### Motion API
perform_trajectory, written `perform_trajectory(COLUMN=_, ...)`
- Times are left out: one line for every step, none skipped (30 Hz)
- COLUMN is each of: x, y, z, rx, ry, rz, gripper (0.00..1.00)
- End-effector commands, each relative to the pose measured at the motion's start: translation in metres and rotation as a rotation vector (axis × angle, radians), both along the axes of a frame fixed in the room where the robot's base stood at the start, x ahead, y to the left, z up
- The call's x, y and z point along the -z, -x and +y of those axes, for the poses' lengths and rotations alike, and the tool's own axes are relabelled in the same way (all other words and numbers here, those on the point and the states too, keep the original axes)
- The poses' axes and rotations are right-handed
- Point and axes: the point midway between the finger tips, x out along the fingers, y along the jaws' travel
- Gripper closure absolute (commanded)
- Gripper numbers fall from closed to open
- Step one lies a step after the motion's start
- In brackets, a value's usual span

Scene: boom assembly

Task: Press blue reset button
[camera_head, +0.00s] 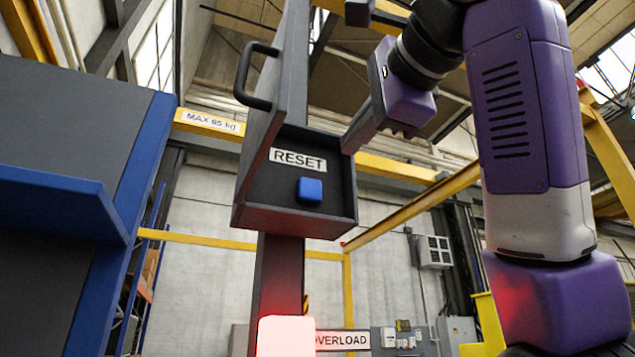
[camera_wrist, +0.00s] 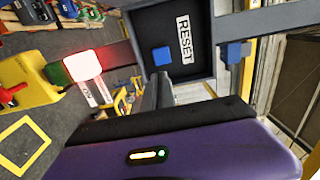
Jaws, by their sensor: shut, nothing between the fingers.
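The blue reset button (camera_head: 310,189) sits inside a dark open-fronted box (camera_head: 290,220), below a white RESET label (camera_head: 297,160). In the wrist view the blue button (camera_wrist: 162,56) shows clearly, beside the RESET label (camera_wrist: 184,41). My gripper (camera_head: 349,146) is shut and empty. In the head view its fingers slope down and left, with the tips by the upper right edge of the box. In the wrist view the fingers (camera_wrist: 161,80) point toward the box, and their tips appear near the button. I cannot tell the exact gap; contact is not visible.
The box's raised cover with a black handle (camera_head: 253,76) stands above its opening. A glowing red-white lamp (camera_head: 286,336) and an OVERLOAD label (camera_head: 342,340) are below the box. A blue-edged grey structure (camera_head: 75,190) fills the left side. Yellow rails (camera_head: 415,208) run behind.

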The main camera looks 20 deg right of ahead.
Motion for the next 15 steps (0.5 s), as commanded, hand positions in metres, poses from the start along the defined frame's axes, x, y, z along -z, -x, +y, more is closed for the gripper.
perform_trajectory(x=0.000, y=0.000, z=0.000, rx=0.000, ry=0.001, rz=-0.001, gripper=1.00)
perform_trajectory(x=0.000, y=0.000, z=0.000, rx=0.000, ry=0.001, rz=-0.001, gripper=1.00)
perform_trajectory(x=0.000, y=0.000, z=0.000, rx=0.000, ry=0.001, rz=-0.001, gripper=1.00)
perform_trajectory(x=0.000, y=0.000, z=0.000, rx=0.000, ry=0.001, rz=-0.002, gripper=1.00)
perform_trajectory(x=0.000, y=0.000, z=0.000, rx=0.000, ry=0.001, rz=-0.002, gripper=1.00)
perform_trajectory(x=0.000, y=-0.001, z=0.000, rx=0.000, ry=0.002, rz=-0.002, gripper=1.00)
perform_trajectory(x=-0.001, y=-0.001, z=0.000, rx=0.000, ry=0.002, rz=-0.002, gripper=1.00)
perform_trajectory(x=-0.001, y=-0.003, z=0.000, rx=0.000, ry=0.002, rz=-0.001, gripper=1.00)
perform_trajectory(x=-0.001, y=-0.005, z=0.000, rx=0.000, ry=0.002, rz=-0.001, gripper=1.00)
perform_trajectory(x=-0.002, y=-0.008, z=0.000, rx=0.000, ry=0.002, rz=0.000, gripper=1.00)
perform_trajectory(x=-0.002, y=-0.011, z=0.000, rx=0.000, ry=0.002, rz=0.000, gripper=1.00)
perform_trajectory(x=-0.003, y=-0.016, z=-0.001, rx=0.000, ry=0.002, rz=0.001, gripper=1.00)
perform_trajectory(x=-0.003, y=-0.021, z=-0.001, rx=0.000, ry=0.002, rz=0.001, gripper=1.00)
perform_trajectory(x=-0.003, y=-0.026, z=-0.001, rx=0.000, ry=0.002, rz=0.001, gripper=1.00)
perform_trajectory(x=-0.003, y=-0.033, z=-0.001, rx=0.002, ry=0.003, rz=0.002, gripper=1.00)
